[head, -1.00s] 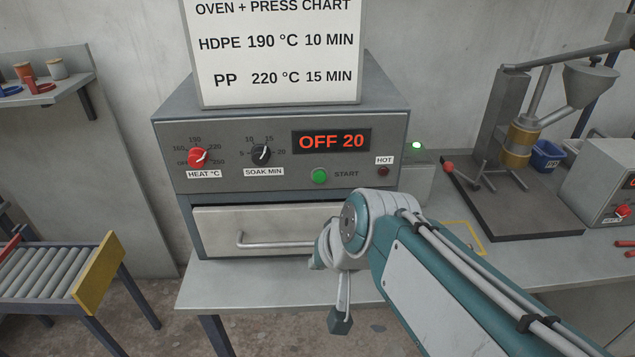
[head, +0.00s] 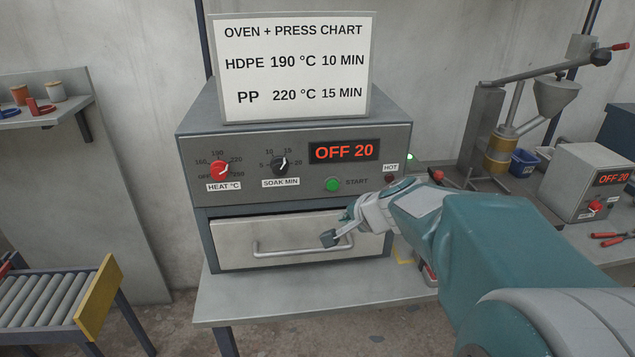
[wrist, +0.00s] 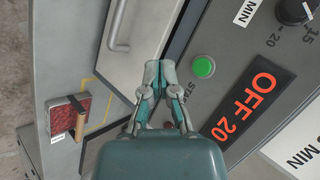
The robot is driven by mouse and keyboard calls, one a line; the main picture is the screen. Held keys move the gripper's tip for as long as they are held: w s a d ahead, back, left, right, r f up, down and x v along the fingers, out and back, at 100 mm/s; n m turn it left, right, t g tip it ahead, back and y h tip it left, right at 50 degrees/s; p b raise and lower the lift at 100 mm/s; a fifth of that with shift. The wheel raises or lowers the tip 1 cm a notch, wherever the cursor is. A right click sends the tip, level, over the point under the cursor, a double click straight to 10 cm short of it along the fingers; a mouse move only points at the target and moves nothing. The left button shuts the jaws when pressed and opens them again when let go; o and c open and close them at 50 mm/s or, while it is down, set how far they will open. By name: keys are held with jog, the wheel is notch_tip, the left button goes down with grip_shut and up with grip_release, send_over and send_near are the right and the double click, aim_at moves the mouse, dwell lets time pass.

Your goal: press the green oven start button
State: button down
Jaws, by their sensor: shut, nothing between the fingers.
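The green start button (head: 333,184) is on the grey oven's (head: 296,212) front panel, left of the START label and below the display (head: 344,151), which reads OFF 20. My gripper (head: 348,214) is shut and empty in front of the oven, just below and right of the button in the head view. In the wrist view the fingertips (wrist: 158,70) are together, beside the green button (wrist: 203,67), which shows to their right. The button is fully visible in both views. I see no contact with it, though the depth gap is hard to judge.
The red heat knob (head: 220,170) and black soak knob (head: 280,166) sit left of the button. The drawer handle (head: 303,248) juts out below. A red-filled tray (wrist: 85,117) lies on the bench. A lever press (head: 500,130) stands right.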

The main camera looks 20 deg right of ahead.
aim_at(331, 191)
jog(key=w+d, duration=0.2)
jog(key=w, duration=0.6)
jog(key=shift+w+d, duration=0.25)
dwell(1.3)
jog(key=shift+w+d, duration=0.1)
jog(key=shift+w, duration=0.25)
jog(key=shift+w+d, duration=0.1)
jog(key=shift+w, duration=0.3)
dwell(0.6)
jog(key=shift+s, duration=0.15)
dwell(0.3)
jog(key=shift+s+a, duration=0.2)
jog(key=shift+s, duration=0.5)
